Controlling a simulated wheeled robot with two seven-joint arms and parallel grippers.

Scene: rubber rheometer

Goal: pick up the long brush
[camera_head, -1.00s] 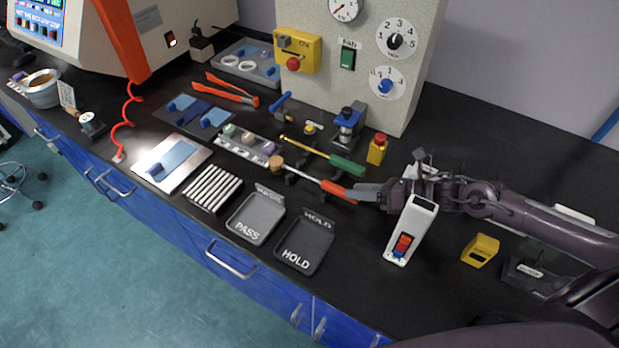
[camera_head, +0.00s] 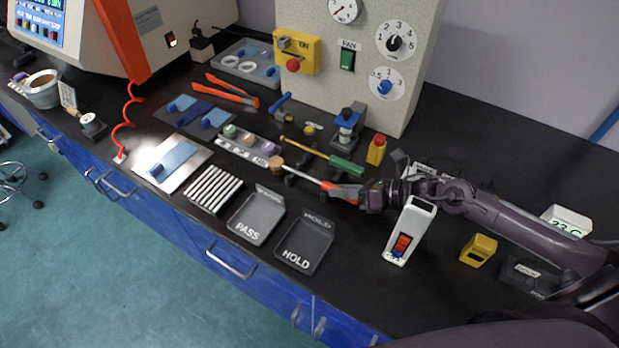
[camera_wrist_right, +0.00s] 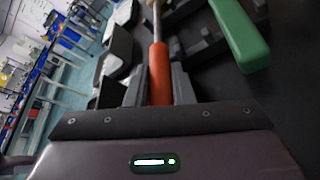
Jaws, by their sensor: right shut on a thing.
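The long brush (camera_head: 305,178) has an orange handle, a thin metal shaft and a tan round head at its left end. It lies slanted on a dark rack near the middle of the bench. My right gripper (camera_head: 356,194) reaches in from the right and is shut on the orange handle. In the right wrist view, the orange handle (camera_wrist_right: 159,75) sits between the two fingers (camera_wrist_right: 159,88), with the shaft pointing away. The brush seems still at its rack; I cannot tell if it is lifted. My left gripper is not in view.
A green-handled tool (camera_head: 345,164) lies close behind the brush, and its handle shows in the wrist view (camera_wrist_right: 238,32). HOLD (camera_head: 303,246) and PASS (camera_head: 256,217) trays lie in front.

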